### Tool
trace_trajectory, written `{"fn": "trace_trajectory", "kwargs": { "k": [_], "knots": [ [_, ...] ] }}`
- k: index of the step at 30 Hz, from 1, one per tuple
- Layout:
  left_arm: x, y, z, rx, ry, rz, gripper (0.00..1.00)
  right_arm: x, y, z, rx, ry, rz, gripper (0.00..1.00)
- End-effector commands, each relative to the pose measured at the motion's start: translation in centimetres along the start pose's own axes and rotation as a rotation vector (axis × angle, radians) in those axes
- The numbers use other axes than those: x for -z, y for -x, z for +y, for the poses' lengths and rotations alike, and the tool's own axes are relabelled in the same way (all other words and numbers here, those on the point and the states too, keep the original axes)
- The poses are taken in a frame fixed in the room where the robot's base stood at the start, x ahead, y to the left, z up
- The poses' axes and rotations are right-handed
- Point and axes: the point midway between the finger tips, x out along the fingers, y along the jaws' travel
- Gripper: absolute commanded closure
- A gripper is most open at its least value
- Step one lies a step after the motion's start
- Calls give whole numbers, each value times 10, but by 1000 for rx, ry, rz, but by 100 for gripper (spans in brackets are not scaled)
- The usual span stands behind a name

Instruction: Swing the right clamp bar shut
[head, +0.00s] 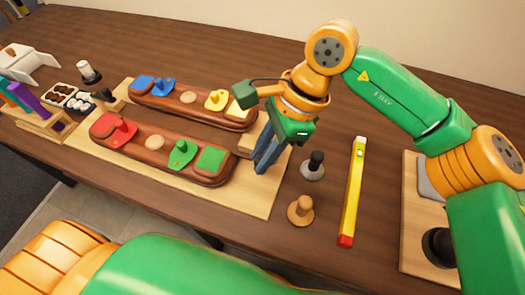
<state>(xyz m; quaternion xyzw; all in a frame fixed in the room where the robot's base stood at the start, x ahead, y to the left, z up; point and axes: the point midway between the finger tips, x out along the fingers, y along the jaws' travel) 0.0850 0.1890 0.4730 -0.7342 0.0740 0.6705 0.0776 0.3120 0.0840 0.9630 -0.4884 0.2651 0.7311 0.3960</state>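A pale wooden board (255,200) carries two long brown bodies. The far body (200,112) bears blue and yellow pieces; the near body (150,155) bears red and green pieces. A pale wooden block (246,143) shows at the board's right end, partly behind my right gripper; I cannot tell whether it is the right clamp bar. My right gripper (264,166) points down beside this block, just right of the near body's end. Its blue-grey fingers overlap in this view, so their gap and any contact are hidden. My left gripper is out of view.
A black-topped knob (314,166) and a wooden knob (300,211) stand right of the board. A yellow level (352,190) lies beyond them. A wooden rack (45,122) and a tray of small parts (72,98) are at the left. Bare table lies behind the board.

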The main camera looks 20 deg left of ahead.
Motion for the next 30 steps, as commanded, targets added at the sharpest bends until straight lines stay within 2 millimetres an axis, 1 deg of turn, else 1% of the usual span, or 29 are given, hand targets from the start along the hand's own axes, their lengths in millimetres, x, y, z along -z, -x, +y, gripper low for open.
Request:
{"fn": "trace_trajectory", "kwargs": {
  "k": [8,14,20,30],
  "knots": [
    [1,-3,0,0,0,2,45,0,-1,-1,6,-13,1,100],
    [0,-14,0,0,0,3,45,-2,-4,-4,38,-84,1,100],
    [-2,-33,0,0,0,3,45,-6,-8,-10,99,-227,1,100],
    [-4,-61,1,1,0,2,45,-13,-10,-24,222,-525,0,100]
  ]
}}
